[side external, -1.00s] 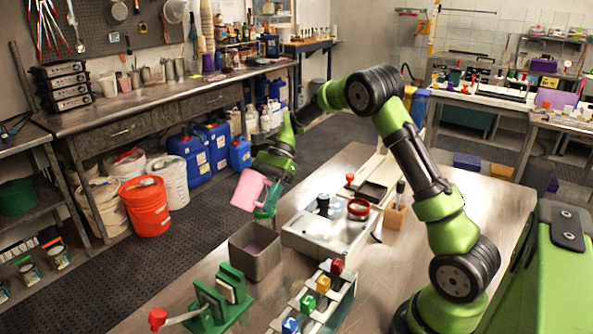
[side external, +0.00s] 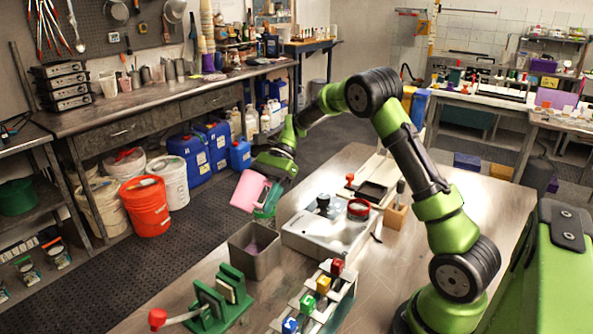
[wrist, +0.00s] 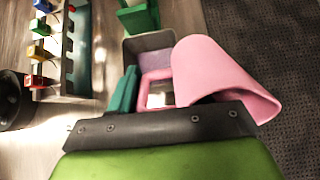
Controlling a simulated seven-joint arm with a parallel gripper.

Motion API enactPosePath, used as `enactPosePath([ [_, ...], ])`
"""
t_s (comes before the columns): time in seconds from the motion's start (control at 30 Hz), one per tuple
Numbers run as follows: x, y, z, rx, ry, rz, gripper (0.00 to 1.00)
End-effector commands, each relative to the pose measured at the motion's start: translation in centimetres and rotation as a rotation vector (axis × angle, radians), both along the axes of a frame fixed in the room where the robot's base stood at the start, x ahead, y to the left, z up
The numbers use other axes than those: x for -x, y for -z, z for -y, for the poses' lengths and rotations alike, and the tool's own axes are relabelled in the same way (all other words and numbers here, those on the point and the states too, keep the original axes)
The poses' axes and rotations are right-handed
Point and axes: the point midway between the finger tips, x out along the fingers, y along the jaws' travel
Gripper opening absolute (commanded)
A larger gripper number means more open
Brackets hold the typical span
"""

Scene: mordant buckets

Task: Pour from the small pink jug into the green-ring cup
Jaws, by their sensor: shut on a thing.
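The pink jug (side external: 248,191) hangs tilted in the air at the far left edge of the table. It also shows in the wrist view (wrist: 212,65), with its square handle loop beside the teal finger and part of its open rim near the wrist. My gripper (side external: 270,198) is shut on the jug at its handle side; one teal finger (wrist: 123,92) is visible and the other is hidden. I cannot make out a green-ring cup for certain; the jug and fingers cover the area behind them. No poured stream is visible.
A grey square bin (side external: 238,252) stands close below the jug. A green stand (side external: 213,305) and a rack with coloured blocks (side external: 345,290) are nearer the camera. The right side of the table is mostly bare.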

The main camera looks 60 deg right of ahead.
Motion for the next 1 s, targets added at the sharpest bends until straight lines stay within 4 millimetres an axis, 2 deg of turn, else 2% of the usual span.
enactPosePath([
  [1.0, -0.04, 0.19, -0.08, -0.062, 0.001, 0.0, 0.0],
])
